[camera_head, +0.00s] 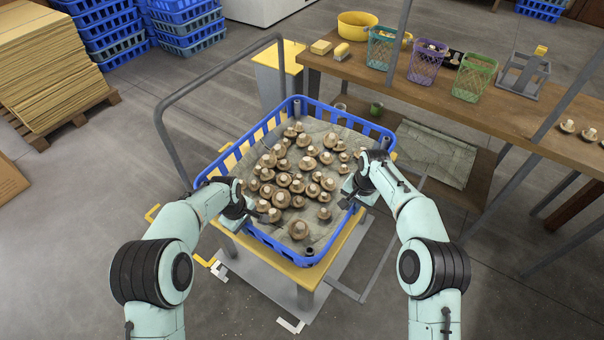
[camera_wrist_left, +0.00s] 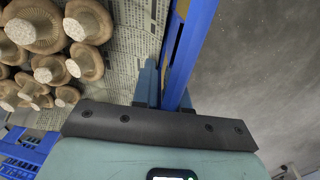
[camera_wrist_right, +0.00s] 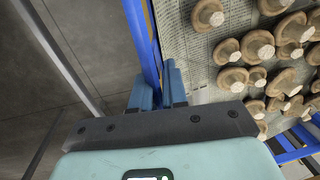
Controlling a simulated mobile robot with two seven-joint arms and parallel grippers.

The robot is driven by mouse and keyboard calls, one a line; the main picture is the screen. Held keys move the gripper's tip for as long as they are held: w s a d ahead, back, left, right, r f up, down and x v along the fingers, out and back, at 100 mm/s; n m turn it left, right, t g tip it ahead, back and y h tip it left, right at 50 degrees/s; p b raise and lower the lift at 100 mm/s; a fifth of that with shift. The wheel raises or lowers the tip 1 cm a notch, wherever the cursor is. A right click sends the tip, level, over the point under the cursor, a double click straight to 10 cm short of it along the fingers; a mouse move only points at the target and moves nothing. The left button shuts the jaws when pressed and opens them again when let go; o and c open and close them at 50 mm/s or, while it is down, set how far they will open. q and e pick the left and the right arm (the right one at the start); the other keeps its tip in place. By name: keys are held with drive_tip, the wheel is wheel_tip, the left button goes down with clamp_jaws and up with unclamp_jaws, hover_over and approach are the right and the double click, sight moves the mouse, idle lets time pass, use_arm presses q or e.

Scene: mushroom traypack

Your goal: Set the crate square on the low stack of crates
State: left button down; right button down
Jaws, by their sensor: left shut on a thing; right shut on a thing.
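A blue crate (camera_head: 284,249) lined with printed paper and holding many brown mushrooms is in front of me. It looks level and stands turned cornerwise in the head view. My left gripper (camera_head: 243,208) is shut on its left wall, seen also in the left wrist view (camera_wrist_left: 188,55). My right gripper (camera_head: 353,190) is shut on its right wall, seen also in the right wrist view (camera_wrist_right: 138,30). Stacks of blue crates stand at the back left, one nearer (camera_head: 112,38) and one beside it (camera_head: 187,25); their tops are cut off or partly hidden.
A yellow-topped cart (camera_head: 338,247) with a grey handle (camera_head: 172,135) is directly under the crate; I cannot tell if they touch. A wooden bench (camera_head: 440,92) with baskets stands at the right. Flattened cardboard (camera_head: 45,65) lies on a pallet at the left.

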use_arm(q)
drive_tip(key=shift+w+r, duration=0.1)
drive_tip(key=shift+r, duration=0.2)
use_arm(e)
drive_tip(key=shift+w+r, duration=0.1)
drive_tip(key=shift+r, duration=0.2)
